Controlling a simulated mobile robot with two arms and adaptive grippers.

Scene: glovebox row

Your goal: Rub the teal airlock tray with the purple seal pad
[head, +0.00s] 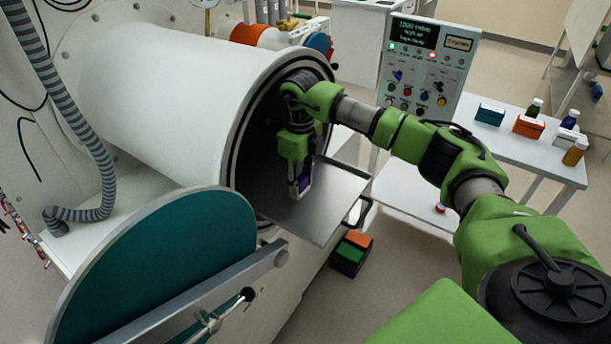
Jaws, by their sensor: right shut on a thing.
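The airlock tray (325,215) sticks out of the round mouth of the white airlock cylinder. It looks metallic grey here; teal shows on the inner face of the open round door (165,270). My right gripper (300,188) points down at the inner part of the tray, by the airlock mouth. It is shut on the purple seal pad (303,184), of which only a small part shows between the fingers. The pad is low, close to the tray surface; I cannot tell whether it touches. My left gripper is not in view.
The airlock rim (238,150) curves closely around my right wrist. A control panel (425,65) stands behind my forearm. A white table (510,145) with boxes and bottles is at right. A dark bin (350,255) with orange and green sits on the floor.

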